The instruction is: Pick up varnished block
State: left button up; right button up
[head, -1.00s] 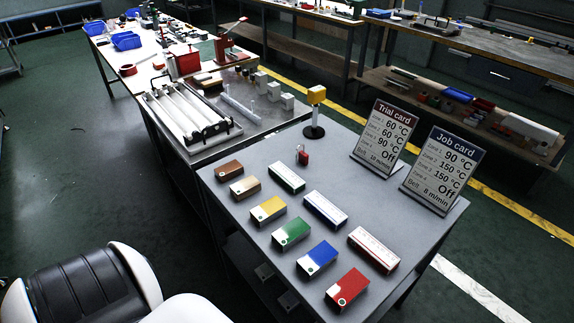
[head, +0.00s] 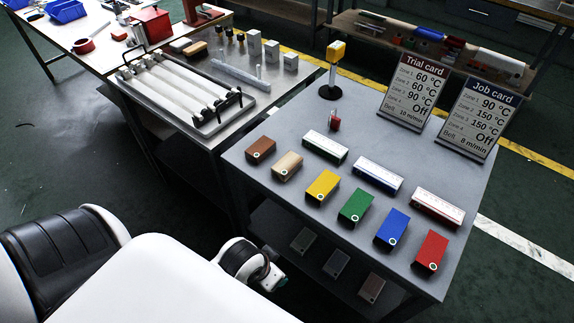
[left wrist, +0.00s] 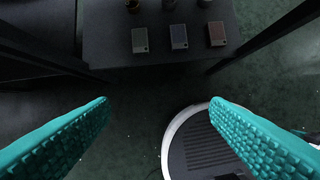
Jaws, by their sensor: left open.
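On the grey table top (head: 275,200) lies a row of blocks: glossy brown (head: 260,150), tan (head: 287,165), yellow (head: 322,187), green (head: 356,205), blue (head: 391,228) and red (head: 431,251). On the lower shelf lie two grey blocks (head: 303,239) (head: 336,263) and a brownish one (head: 371,287). I cannot tell which block is varnished. In the left wrist view my left gripper (left wrist: 160,103) is open and empty, its teal fingers wide apart. The shelf's brownish block (left wrist: 216,34) and grey blocks (left wrist: 139,40) (left wrist: 179,37) show beyond it.
Three white-topped boxes (head: 376,176) lie behind the block row. A roller frame (head: 182,90) stands left. Table legs (left wrist: 40,47) flank the shelf.

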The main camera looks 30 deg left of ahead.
pick_arm(q)
jog(key=w+a+r+t, duration=0.2)
jog(key=w+r+t, duration=0.1)
jog(key=w+r, duration=0.15)
jog(key=n+t, duration=0.1)
jog(key=t, duration=0.5)
send_near(283, 166)
jog(key=shift+t+h, duration=0.3)
jog(key=x, duration=0.6)
jog(key=shift+f, duration=0.4)
jog(key=shift+x, duration=2.65)
jog(key=shift+a, duration=0.1)
jog(key=shift+c, duration=0.2)
jog(key=shift+r, duration=0.1)
jog(key=c, duration=1)
